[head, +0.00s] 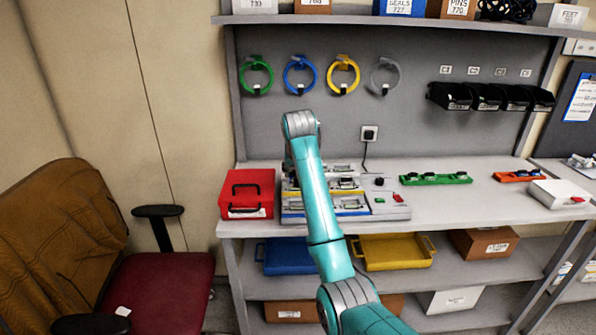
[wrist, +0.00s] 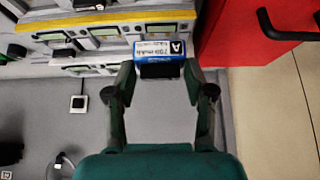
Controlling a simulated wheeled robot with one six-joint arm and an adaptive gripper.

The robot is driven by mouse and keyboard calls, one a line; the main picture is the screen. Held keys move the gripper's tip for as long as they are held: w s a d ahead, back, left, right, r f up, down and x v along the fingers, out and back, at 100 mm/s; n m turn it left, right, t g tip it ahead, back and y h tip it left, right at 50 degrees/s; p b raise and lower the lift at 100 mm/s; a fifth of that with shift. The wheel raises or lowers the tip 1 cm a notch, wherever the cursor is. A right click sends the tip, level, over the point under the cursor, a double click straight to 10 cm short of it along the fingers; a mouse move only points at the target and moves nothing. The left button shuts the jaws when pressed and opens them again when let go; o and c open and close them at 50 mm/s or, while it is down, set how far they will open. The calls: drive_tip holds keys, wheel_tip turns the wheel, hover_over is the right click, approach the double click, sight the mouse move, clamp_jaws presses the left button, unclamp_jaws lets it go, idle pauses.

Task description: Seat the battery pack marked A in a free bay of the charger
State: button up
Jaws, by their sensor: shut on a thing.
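My gripper (wrist: 160,70) is shut on a battery pack (wrist: 163,49), which is blue with a white label marked A. In the wrist view the pack is between the fingertips, at the edge of a grey unit with stepped rows (wrist: 84,60), apparently the charger. I cannot tell whether the pack touches it. In the head view this charger (head: 380,209) stands on the bench, with yellow and blue strips and a red switch at its right. My arm covers part of its rows, and my gripper and the pack are hidden there. Which bays are free is unclear.
A red case (head: 247,193) stands close to the charger's left. A cable runs to a wall socket (head: 369,133) behind. A green strip (head: 435,179), an orange strip (head: 519,176) and a white box (head: 559,194) lie to the right. Bare bench lies between them.

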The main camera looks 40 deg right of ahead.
drive_tip(key=shift+f, duration=4.6)
drive_tip(key=shift+f, duration=0.3)
drive_tip(key=o, duration=1.3)
drive_tip(key=v, duration=1.2)
drive_tip(key=shift+f, duration=0.15)
